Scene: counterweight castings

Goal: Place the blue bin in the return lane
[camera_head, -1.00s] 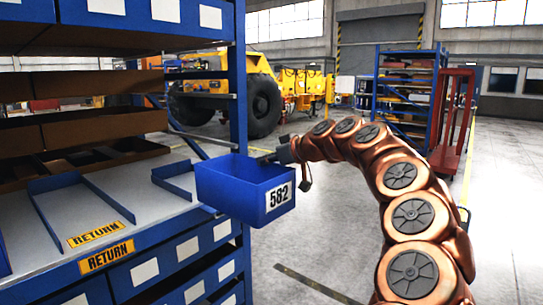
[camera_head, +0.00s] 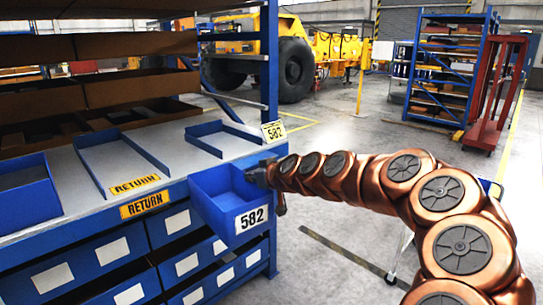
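The blue bin (camera_head: 230,202), with a white 582 label, is held in the air at the front edge of the shelf deck. It looks empty and nearly level. My gripper (camera_head: 258,175) is at the bin's right rim and appears shut on it; the fingertips are mostly hidden. The return lane (camera_head: 122,158) is a pale deck strip between blue rails, left of the bin and behind it. Yellow RETURN labels (camera_head: 145,203) mark its front. The lane is empty.
Another blue bin (camera_head: 28,197) sits on the deck at far left. A blue upright (camera_head: 269,65) stands behind. Brown trays (camera_head: 140,80) fill upper shelves.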

